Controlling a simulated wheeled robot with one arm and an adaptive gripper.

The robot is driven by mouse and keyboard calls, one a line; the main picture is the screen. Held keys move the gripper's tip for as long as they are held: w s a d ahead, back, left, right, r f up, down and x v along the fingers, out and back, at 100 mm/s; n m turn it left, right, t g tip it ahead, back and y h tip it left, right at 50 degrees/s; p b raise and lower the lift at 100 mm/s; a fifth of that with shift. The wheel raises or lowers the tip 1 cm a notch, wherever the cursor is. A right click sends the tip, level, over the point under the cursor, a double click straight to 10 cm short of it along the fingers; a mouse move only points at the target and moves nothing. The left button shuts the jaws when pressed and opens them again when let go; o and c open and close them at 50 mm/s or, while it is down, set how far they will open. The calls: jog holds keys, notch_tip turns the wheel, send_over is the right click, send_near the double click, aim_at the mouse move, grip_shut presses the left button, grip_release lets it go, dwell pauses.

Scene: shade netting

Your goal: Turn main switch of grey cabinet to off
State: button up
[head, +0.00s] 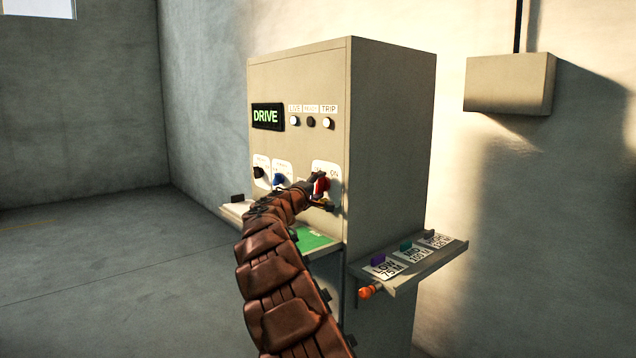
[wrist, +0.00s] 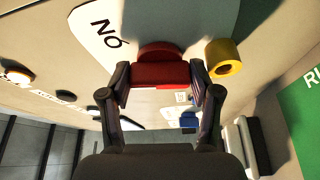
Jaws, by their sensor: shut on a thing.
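The grey cabinet (head: 390,150) stands upright by the wall, its front facing left. The red main switch handle (head: 321,185) sits low on the right of its front, on a white plate marked ON. In the wrist view the red handle (wrist: 160,74) lies between the two fingers of my gripper (wrist: 161,82), which is shut on it. The ON lettering (wrist: 106,34) appears upside down there. In the head view my gripper (head: 314,186) reaches the switch from the left and partly hides the plate. The handle's exact angle is hard to tell.
A yellow round part (wrist: 224,58) sits close beside the handle. A blue knob (head: 279,180) and a black knob (head: 258,172) are to its left. A green-topped shelf (head: 315,240) juts out below. A side shelf (head: 405,268) holds several coloured pieces. Open floor lies left.

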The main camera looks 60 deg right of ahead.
jog(key=n+p, duration=0.1)
jog(key=p, duration=0.1)
jog(key=r+n+y+p, duration=0.1)
jog(key=shift+p, duration=0.35)
jog(key=n+y+p, duration=0.1)
jog(key=n+p, duration=0.3)
jog(key=p, duration=0.4)
jog(key=shift+g, duration=0.4)
jog(key=n+g+y+p, duration=0.1)
jog(key=n+p, duration=0.1)
jog(key=p, duration=0.3)
jog(key=shift+f+n+p, duration=0.15)
jog(key=shift+n+p, duration=0.15)
jog(key=shift+f+y+p, duration=0.15)
jog(key=shift+y+p, duration=0.15)
jog(key=shift+p, duration=0.1)
jog(key=o, duration=1.1)
jog(key=shift+w, duration=0.1)
jog(key=shift+o, duration=0.2)
jog(key=v, duration=1.2)
jog(key=shift+w, duration=0.1)
